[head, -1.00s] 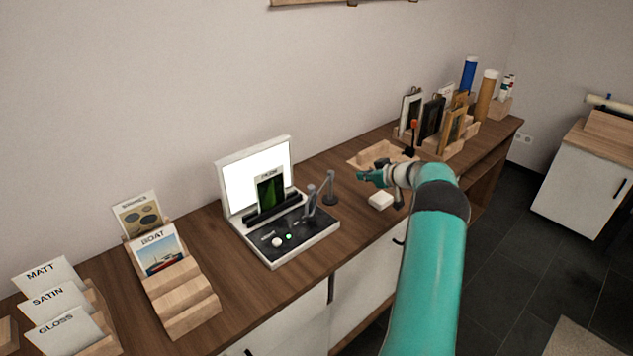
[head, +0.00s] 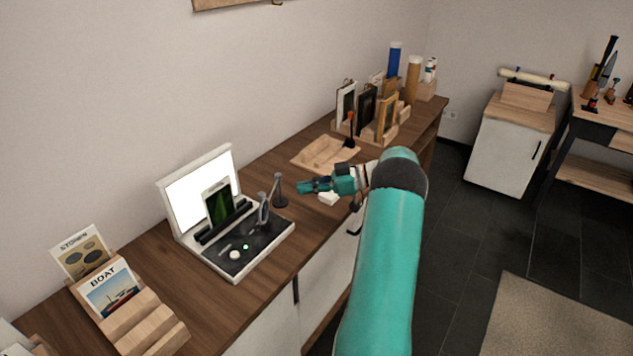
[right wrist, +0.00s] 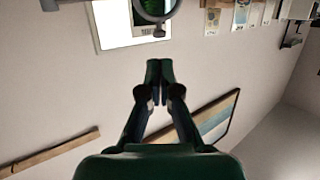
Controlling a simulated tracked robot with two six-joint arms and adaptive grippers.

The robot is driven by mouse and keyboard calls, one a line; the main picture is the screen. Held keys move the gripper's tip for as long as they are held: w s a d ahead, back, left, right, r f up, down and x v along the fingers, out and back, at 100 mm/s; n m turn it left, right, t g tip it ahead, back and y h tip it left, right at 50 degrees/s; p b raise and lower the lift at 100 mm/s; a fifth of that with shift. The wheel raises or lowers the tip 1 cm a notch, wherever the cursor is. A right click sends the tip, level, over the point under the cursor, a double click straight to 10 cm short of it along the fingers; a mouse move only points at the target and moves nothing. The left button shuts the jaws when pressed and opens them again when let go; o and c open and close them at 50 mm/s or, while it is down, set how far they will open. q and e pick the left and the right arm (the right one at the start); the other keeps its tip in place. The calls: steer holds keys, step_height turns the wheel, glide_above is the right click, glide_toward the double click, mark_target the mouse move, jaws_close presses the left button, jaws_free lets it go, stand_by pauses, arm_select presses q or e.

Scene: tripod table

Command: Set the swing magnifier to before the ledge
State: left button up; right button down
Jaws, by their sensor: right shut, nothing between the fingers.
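The swing magnifier (head: 263,208) is a grey ring lens on an arm at the right part of the light-box unit's dark base. The ledge (head: 222,222) is a black bar in front of the lit white panel, with a green picture card (head: 218,203) standing at it. The magnifier is right of the card and does not cover it in the head view. My right gripper (head: 303,187) is shut and empty, to the right of the magnifier and apart from it. In the right wrist view its closed fingertips (right wrist: 160,68) show below a grey ring (right wrist: 156,8). My left gripper is out of view.
A thin dark post (head: 280,192) stands between the unit and my right gripper. A white block (head: 328,198) lies below the gripper, and a wooden tray (head: 325,153) is behind it. A stepped card rack (head: 140,318) stands at the left.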

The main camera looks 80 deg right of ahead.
arm_select(q)
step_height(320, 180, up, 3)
steer(key=p, duration=0.2)
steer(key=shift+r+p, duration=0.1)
steer(key=shift+p, duration=0.3)
arm_select(e)
steer(key=x, duration=0.8)
steer(key=shift+w, duration=0.35)
steer(key=shift+f, duration=0.15)
